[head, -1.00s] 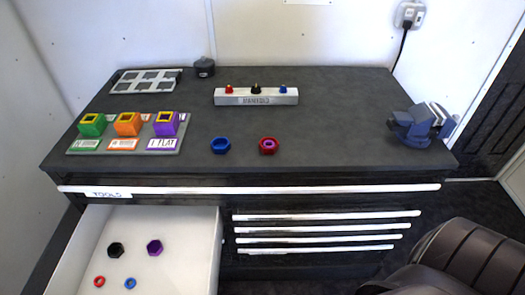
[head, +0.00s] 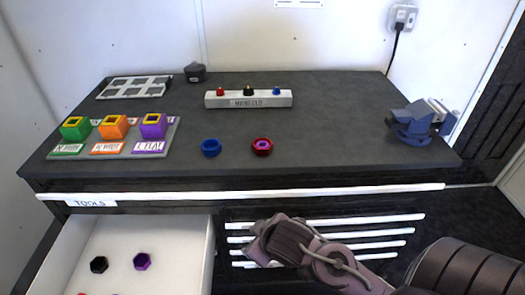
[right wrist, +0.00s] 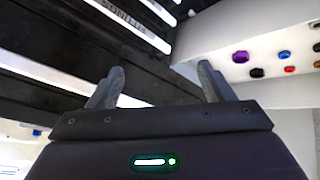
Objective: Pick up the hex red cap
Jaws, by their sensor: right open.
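A red hex cap (head: 263,146) with a purple centre lies on the dark bench top in the head view, right of a blue hex cap (head: 210,147). My right gripper (head: 256,241) is in front of the bench, below the top edge and by the drawer fronts, apart from the red cap. In the right wrist view my right gripper (right wrist: 161,73) has its two fingers spread with nothing between them. The red hex cap on the bench does not show in that view. My left gripper is not in view.
An open white drawer (head: 185,245) at lower left holds a black hex piece (head: 99,264) and a purple one (head: 142,261). The manifold (head: 248,99), a labelled cap holder (head: 172,137) and a blue vise (head: 415,122) stand on the bench.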

